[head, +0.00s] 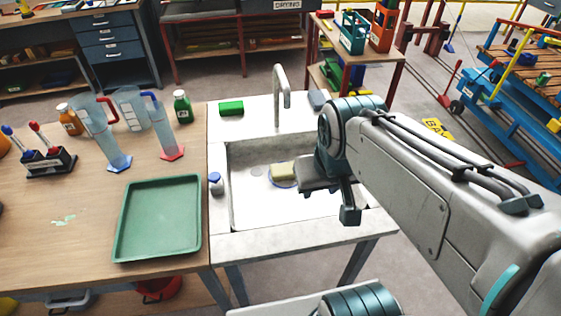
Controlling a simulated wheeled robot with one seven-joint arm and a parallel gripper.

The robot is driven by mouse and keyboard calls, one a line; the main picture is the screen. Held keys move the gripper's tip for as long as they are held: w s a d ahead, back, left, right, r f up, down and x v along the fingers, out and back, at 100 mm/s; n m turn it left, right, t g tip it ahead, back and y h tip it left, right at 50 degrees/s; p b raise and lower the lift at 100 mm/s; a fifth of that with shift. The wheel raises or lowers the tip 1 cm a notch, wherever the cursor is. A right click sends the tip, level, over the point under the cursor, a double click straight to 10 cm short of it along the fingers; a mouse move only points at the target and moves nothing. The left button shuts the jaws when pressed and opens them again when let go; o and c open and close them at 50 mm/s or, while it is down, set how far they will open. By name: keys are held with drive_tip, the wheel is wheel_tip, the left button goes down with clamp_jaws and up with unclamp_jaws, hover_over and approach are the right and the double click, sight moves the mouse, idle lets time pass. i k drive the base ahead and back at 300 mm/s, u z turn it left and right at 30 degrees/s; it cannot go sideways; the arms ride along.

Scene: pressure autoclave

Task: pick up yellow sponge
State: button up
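The yellow sponge (283,171) lies in the white sink (250,207), near the middle of the basin. A round blue-edged shape shows under or around it.
A tall faucet (282,85) rises behind the basin. A green block (231,107) and a small white bottle with a blue cap (216,185) stand on the sink's rim. A green tray (158,245) and measuring cylinders (165,125) are on the wooden table at left.

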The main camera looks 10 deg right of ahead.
sight(282, 171)
drive_tip(key=u, duration=1.4)
drive_tip(key=k, duration=0.55)
drive_tip(key=z, duration=1.45)
drive_tip(key=i, duration=0.5)
